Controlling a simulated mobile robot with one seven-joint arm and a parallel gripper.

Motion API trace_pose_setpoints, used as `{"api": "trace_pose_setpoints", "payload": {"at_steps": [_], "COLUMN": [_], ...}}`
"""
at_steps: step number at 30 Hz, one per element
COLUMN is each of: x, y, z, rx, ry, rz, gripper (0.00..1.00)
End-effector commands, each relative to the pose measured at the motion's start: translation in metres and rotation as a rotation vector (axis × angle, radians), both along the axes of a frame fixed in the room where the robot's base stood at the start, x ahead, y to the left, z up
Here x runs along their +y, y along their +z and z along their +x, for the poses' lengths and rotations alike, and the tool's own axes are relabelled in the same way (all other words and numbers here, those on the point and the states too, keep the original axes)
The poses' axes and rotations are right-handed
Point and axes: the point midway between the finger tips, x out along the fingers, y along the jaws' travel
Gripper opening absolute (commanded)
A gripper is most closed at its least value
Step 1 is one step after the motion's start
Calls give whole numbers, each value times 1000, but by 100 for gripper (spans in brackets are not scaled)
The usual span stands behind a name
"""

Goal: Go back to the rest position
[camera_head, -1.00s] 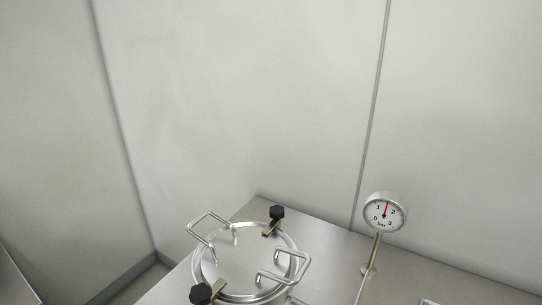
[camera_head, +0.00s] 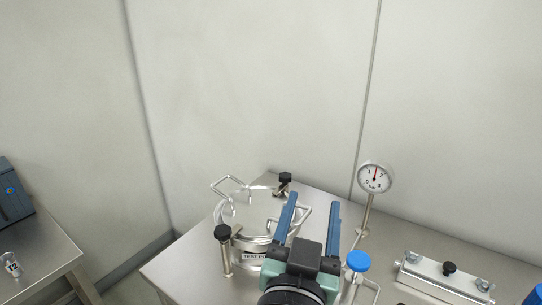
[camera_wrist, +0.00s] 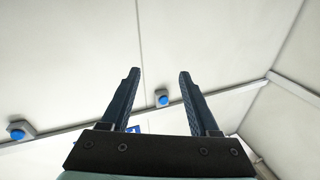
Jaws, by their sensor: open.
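My gripper (camera_head: 313,203) is open and empty, with its two blue fingers apart and pointing up and away from me. In the head view it stands in front of the round steel vessel (camera_head: 240,214) and hides part of its right side. The vessel's lid has wire handles and black clamp knobs, and a label on its front is partly covered. The gripper also shows in the wrist view (camera_wrist: 155,75), with nothing between its fingers and pale wall panels beyond.
A pressure gauge (camera_head: 375,177) stands on the steel bench (camera_head: 170,262), right of my gripper. A blue knob (camera_head: 358,261) is close to the gripper's right side. A steel fixture (camera_head: 445,277) lies farther right. A side table (camera_head: 45,262) at left holds a small cup (camera_head: 11,264) and a dark box (camera_head: 12,190).

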Motion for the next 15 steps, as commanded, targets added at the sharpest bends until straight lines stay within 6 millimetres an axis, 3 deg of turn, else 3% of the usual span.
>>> {"api": "trace_pose_setpoints", "payload": {"at_steps": [1,6,10,12,15], "x": [7,32,46,51,55], "y": [44,166,236,260,282], "z": [-1,-28,-63,-79,-96], "rx": [-93,-376,-561,-632,-700], "ry": [32,126,170,185,195], "rz": [-19,-96,-147,-166,-184], "gripper": [62,62,62,62,62]}}
